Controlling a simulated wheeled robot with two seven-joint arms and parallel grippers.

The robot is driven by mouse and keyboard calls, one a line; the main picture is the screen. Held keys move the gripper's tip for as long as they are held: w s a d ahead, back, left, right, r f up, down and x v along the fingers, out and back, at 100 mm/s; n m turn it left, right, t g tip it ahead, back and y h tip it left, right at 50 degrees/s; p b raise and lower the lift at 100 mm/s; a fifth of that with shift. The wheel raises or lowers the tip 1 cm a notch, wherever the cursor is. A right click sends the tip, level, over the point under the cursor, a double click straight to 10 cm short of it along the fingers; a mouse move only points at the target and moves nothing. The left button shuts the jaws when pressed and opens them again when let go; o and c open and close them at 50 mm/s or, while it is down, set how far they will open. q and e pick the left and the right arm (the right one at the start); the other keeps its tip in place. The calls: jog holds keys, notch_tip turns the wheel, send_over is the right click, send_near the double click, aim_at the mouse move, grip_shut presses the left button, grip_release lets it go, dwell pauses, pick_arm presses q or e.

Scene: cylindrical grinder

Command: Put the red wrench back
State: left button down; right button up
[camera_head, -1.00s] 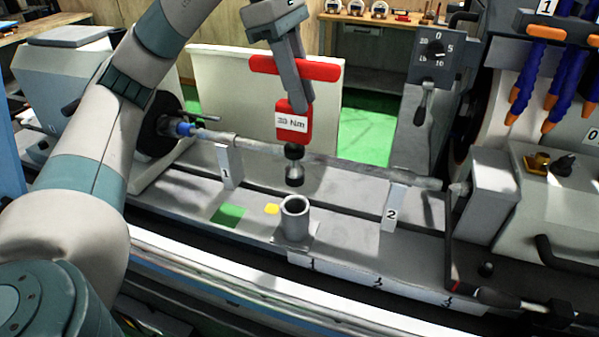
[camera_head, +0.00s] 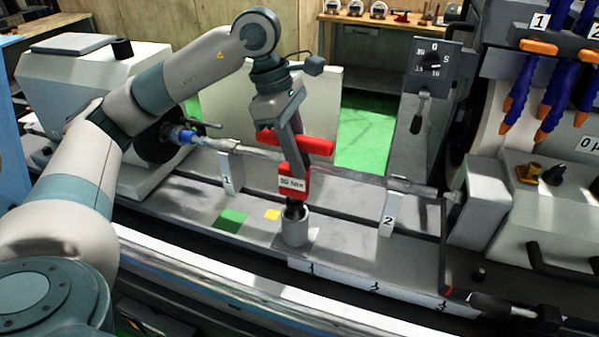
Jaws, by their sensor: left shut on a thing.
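The red wrench (camera_head: 294,184) is a red T-handled tool with a white "20 Nm" label and a dark lower tip. My left gripper (camera_head: 295,152) is shut on it near the red crossbar and holds it upright. The wrench's tip is at the mouth of a grey cylindrical holder (camera_head: 295,230) on the machine bed. The lower end of the tip is hidden by the holder's rim, so it seems to be inside; how deep I cannot tell. My right gripper is out of view.
A long shaft (camera_head: 335,172) runs behind the holder, with supports marked 1 (camera_head: 229,172) and 2 (camera_head: 387,212). Blue and orange hoses (camera_head: 560,80) hang at the upper right.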

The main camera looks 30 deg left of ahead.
aim_at(294, 186)
pick_arm(q)
jog(key=shift+f+p, duration=0.8)
jog(key=shift+f, duration=1.4)
jog(key=shift+f+b, duration=0.1)
jog(key=shift+b, duration=0.2)
jog(key=c, duration=1.5)
grip_release()
jog(key=shift+c, duration=0.2)
